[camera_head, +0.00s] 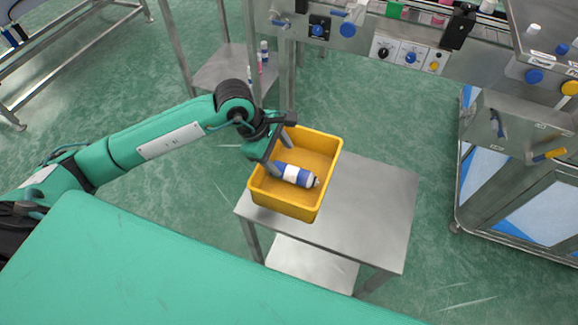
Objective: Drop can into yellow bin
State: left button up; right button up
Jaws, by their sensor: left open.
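The yellow bin (327,165) stands on the left part of a small metal table. A blue and white can (297,174) lies on its side inside the bin, its nozzle end toward the right. My left gripper (280,158) reaches over the bin's left side from above, with its fingers spread open beside the can. One finger is near the can's left end; I cannot tell whether it touches. My right gripper is out of view.
The metal table (377,205) has a bare top right of the bin. A machine with knobs (410,54) stands behind. A metal cabinet (520,165) is at right. Small bottles stand on a low shelf (222,72) at the back left.

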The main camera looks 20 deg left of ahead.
pick_arm(q)
jog(key=v, duration=0.3)
jog(key=shift+a+r, duration=0.1)
jog(key=shift+r, duration=0.2)
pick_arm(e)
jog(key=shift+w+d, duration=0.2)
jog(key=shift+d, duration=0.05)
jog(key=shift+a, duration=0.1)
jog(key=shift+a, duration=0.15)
